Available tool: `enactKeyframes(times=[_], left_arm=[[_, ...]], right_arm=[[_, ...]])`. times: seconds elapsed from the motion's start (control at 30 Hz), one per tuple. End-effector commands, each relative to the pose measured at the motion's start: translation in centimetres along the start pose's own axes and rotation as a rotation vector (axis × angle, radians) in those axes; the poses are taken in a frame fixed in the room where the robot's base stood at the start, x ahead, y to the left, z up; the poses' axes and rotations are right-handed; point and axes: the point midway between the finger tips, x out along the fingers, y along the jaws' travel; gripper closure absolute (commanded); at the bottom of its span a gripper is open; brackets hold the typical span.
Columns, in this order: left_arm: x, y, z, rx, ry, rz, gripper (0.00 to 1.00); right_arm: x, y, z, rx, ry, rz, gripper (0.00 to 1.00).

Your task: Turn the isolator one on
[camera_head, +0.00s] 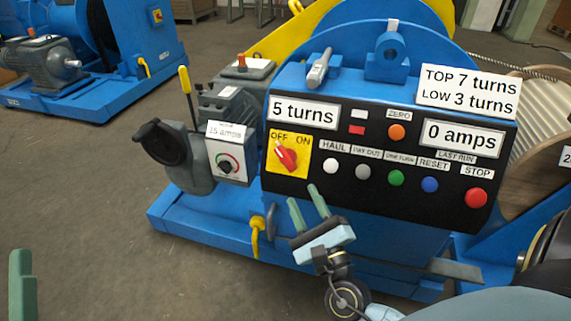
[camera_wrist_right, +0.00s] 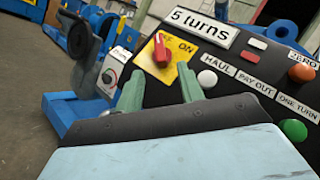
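The isolator (camera_head: 289,154) is a yellow plate marked OFF and ON with a red turning handle (camera_head: 287,158), on the left of the black control panel (camera_head: 350,177). The handle leans up towards the OFF side. In the right wrist view the red handle (camera_wrist_right: 160,50) stands just beyond and above my fingertips, apart from them. My right gripper (camera_head: 307,198) is open and empty, below the isolator in the head view; its two green fingers also show in the right wrist view (camera_wrist_right: 161,88). Only a green finger of my left gripper (camera_head: 21,285) shows at the lower left edge.
Right of the isolator are several push buttons, including a white HAUL button (camera_head: 331,166) and a red STOP button (camera_head: 476,198). Left of the panel is a grey box with a black knob (camera_head: 227,164) and a dark handwheel (camera_head: 162,143). A second blue machine (camera_head: 90,70) stands behind left.

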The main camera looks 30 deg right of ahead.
Motion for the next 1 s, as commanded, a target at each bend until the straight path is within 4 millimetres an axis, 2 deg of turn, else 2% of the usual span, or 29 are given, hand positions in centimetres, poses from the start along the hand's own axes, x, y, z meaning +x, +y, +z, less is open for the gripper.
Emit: enactKeyframes(times=[0.3,0.5,0.7,0.97,1.0], left_arm=[[-0.1,0.0,-0.2,0.0,0.031,0.0,0.64],[-0.1,0.0,-0.3,0.0,0.041,0.001,0.64],[-0.1,0.0,-0.3,0.0,0.044,0.0,0.64],[-0.1,0.0,-0.3,0.0,0.046,0.001,0.64],[-0.1,0.0,-0.3,0.0,0.046,0.001,0.64]], right_arm=[[6.9,0.0,0.0,0.005,0.001,-0.005,0.62],[9.9,0.0,-0.1,0.005,0.002,-0.002,0.62],[11.1,0.1,-0.1,0.005,0.003,0.001,0.62],[11.2,0.1,-0.1,0.004,0.003,0.001,0.62],[11.2,0.1,-0.1,0.004,0.003,0.001,0.64]])
